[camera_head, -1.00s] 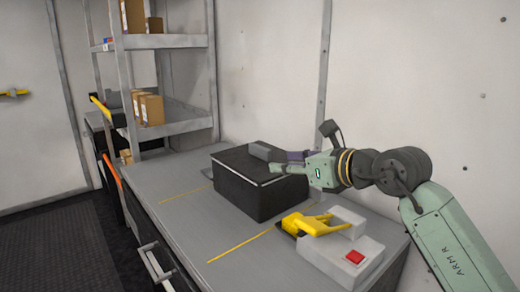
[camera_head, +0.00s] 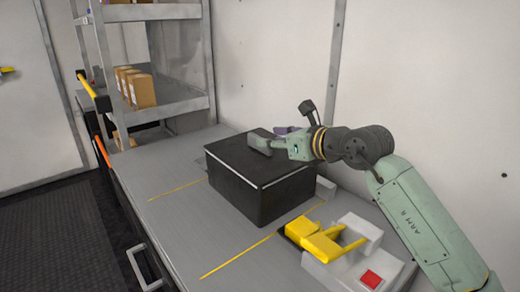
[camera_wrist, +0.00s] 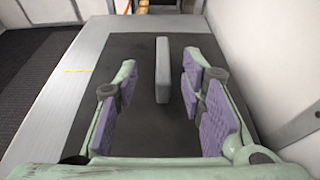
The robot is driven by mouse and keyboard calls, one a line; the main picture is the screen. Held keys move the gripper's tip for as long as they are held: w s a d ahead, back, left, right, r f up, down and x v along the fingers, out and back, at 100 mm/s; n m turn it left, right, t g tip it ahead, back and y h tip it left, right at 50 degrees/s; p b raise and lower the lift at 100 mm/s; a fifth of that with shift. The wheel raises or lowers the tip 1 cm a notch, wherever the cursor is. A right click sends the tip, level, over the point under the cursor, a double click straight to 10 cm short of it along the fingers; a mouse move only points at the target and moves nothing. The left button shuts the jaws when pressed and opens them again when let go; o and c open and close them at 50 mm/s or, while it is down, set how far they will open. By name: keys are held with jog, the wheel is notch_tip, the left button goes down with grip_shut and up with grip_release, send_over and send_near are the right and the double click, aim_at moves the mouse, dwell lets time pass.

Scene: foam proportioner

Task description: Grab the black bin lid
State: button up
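The black bin (camera_head: 248,203) stands on the grey counter, closed by its black lid (camera_head: 232,156). A grey bar handle (camera_head: 259,141) rises from the lid's top. In the wrist view the lid (camera_wrist: 140,128) fills the middle and the handle (camera_wrist: 162,70) stands upright between my fingers, a little ahead of their middle. My gripper (camera_head: 276,138) is over the lid at the handle. It also shows in the wrist view (camera_wrist: 158,95), open, with purple pads on both sides and clear gaps to the handle. Part of the handle's far side is hidden in the head view.
A grey-white device with a yellow handle (camera_head: 318,240) and a red button (camera_head: 371,279) sits on the counter right of the bin. Shelves with cardboard boxes (camera_head: 140,90) stand at the back left. The wall is close behind the bin.

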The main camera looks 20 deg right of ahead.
aim_at(259, 137)
jog(key=p+x, duration=0.2)
jog(key=x, duration=0.2)
jog(key=shift+d+r, duration=0.1)
jog(key=shift+d, duration=0.05)
jog(key=shift+w+f, duration=0.3)
jog(key=shift+w, duration=0.1)
jog(key=shift+c, duration=0.6)
grip_shut()
